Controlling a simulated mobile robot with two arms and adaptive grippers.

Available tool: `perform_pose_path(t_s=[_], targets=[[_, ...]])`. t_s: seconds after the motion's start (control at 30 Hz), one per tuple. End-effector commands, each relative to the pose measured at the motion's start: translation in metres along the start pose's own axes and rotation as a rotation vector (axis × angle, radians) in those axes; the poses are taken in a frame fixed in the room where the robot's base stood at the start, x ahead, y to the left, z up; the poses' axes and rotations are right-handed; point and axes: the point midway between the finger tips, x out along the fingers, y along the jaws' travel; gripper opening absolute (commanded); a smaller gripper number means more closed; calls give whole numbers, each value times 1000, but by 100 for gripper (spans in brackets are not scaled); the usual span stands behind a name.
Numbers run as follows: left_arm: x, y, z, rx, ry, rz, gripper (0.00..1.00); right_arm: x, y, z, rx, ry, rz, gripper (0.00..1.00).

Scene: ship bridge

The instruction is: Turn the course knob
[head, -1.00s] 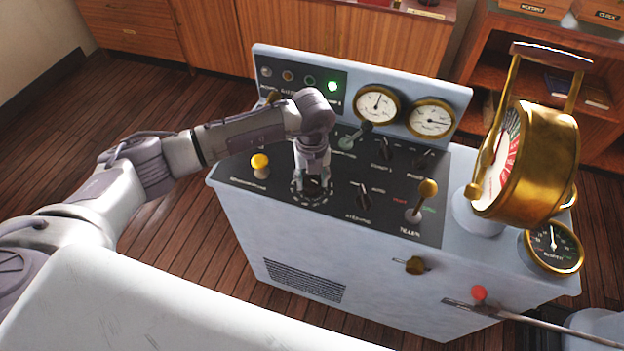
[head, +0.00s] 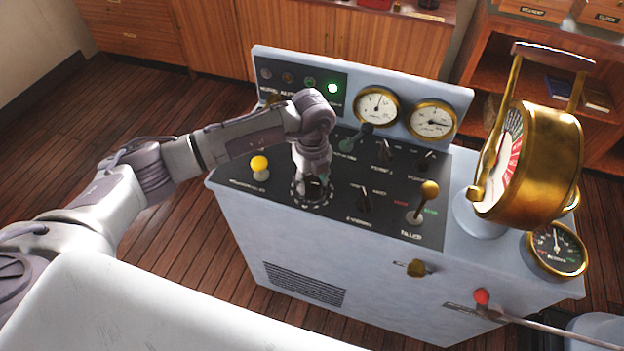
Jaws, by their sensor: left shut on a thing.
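The course knob (head: 314,190) sits in a round marked dial (head: 299,199) on the black top panel of the console. My left gripper (head: 313,184) points down over the dial and is shut on the knob. The gripper hides most of the knob, so its pointing direction cannot be read. My right gripper is not in view.
The grey console (head: 380,290) carries a yellow-topped lever (head: 259,167), a black knob (head: 363,198), a brass-topped tiller lever (head: 422,202) and two gauges (head: 378,106). A brass telegraph (head: 535,160) stands at the right.

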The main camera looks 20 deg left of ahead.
Motion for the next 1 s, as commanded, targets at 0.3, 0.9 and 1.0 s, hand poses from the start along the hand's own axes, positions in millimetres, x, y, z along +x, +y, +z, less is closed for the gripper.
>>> perform_pose_path(t_s=[0.3, 0.9, 1.0], targets=[[-1, 0, 0, 1, -1, -1, 72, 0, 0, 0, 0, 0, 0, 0], [-59, -1, 1, 2, -4, -5, 72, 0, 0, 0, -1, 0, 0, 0], [-80, -1, 1, 1, -3, -5, 72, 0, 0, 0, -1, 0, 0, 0]])
